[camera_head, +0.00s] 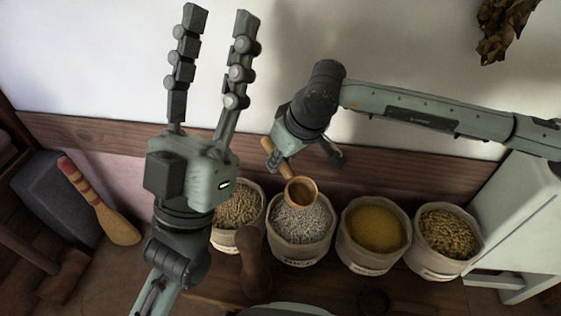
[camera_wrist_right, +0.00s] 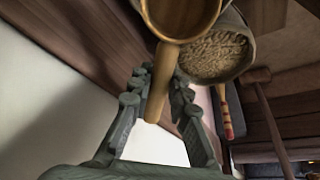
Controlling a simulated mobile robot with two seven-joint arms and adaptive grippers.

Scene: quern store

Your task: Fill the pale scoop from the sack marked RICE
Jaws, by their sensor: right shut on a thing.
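The scoop (camera_head: 301,191) is light brown wood with a round bowl. The bowl is over the sack marked RICE (camera_head: 301,254), at its back edge, and looks empty inside; I cannot tell whether it touches the pale grains. My right gripper (camera_head: 284,152) is shut on the scoop's handle, behind the sack. In the right wrist view the handle (camera_wrist_right: 157,90) lies between the fingers, with the bowl at the top edge. My left gripper (camera_head: 220,15) is open and empty, its fingers pointing up in front of the wall.
A sack of brownish grain (camera_head: 236,207) stands left of the rice, partly behind my left arm. A yellow-filled sack (camera_head: 374,254) and another grain sack (camera_head: 438,263) stand right. A dark wooden club-shaped thing (camera_head: 254,265) stands in front. A striped paddle (camera_head: 115,222) leans left.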

